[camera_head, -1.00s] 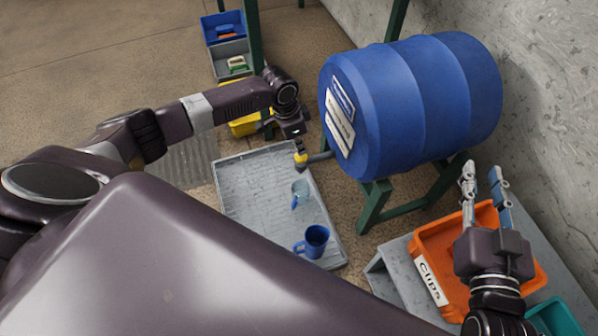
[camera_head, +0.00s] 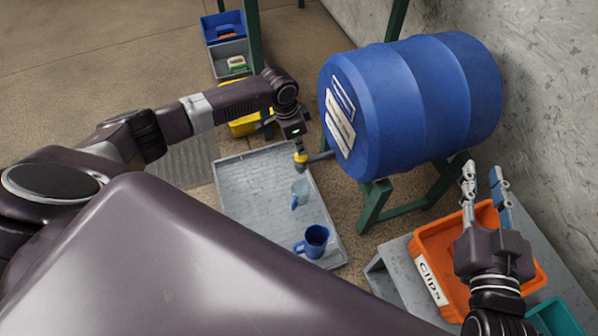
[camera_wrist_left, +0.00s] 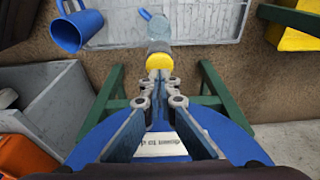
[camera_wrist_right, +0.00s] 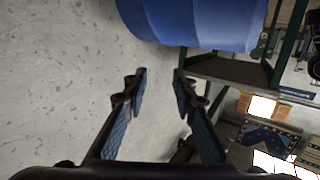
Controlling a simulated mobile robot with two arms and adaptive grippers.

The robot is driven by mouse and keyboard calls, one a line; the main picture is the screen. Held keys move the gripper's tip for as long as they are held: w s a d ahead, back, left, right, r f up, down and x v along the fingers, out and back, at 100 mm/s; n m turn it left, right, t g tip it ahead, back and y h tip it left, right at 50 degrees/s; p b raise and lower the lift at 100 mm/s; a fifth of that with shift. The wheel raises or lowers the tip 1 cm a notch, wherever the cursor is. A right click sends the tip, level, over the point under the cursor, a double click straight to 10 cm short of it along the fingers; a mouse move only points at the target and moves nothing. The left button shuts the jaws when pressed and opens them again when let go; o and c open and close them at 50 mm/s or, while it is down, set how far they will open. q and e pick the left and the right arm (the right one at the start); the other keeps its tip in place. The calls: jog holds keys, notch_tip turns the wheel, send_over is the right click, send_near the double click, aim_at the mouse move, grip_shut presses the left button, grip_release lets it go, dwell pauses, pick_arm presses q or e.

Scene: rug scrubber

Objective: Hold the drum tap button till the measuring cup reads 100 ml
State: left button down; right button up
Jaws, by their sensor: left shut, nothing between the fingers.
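The blue drum (camera_head: 410,105) lies on its side on a green stand. Its tap has a yellow button (camera_head: 300,157), also seen in the left wrist view (camera_wrist_left: 159,61). My left gripper (camera_wrist_left: 159,78) is shut and empty, its fingertips at the yellow button, seemingly touching it. The clear measuring cup (camera_head: 300,190) with a blue handle stands on the grey tray (camera_head: 255,205) below the tap; in the left wrist view the cup (camera_wrist_left: 158,26) is partly hidden by the button. Its level cannot be read. My right gripper (camera_wrist_right: 160,80) is open and empty above the orange bin.
A blue jug (camera_head: 313,241) stands at the tray's near end. An orange bin (camera_head: 433,270) labelled Clips sits on a grey bench at right, beside a teal bin (camera_head: 555,318). A yellow bin (camera_head: 245,124) and the wall (camera_head: 545,120) are further back.

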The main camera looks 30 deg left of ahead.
pick_arm(q)
jog(key=shift+f, duration=0.1)
pick_arm(e)
jog(key=shift+r, duration=0.1)
pick_arm(q)
jog(key=shift+f, duration=0.5)
jog(key=shift+f+b, duration=0.5)
jog(key=shift+f, duration=0.15)
pick_arm(e)
jog(key=shift+a+r+t+y, duration=0.25)
jog(key=shift+r+t, duration=0.35)
jog(key=shift+r, duration=0.65)
jog(key=shift+a+r+t+y, duration=0.2)
jog(key=shift+r+t, duration=0.4)
jog(key=shift+r, duration=0.65)
pick_arm(q)
jog(key=shift+s, duration=0.1)
pick_arm(e)
jog(key=shift+d, duration=0.1)
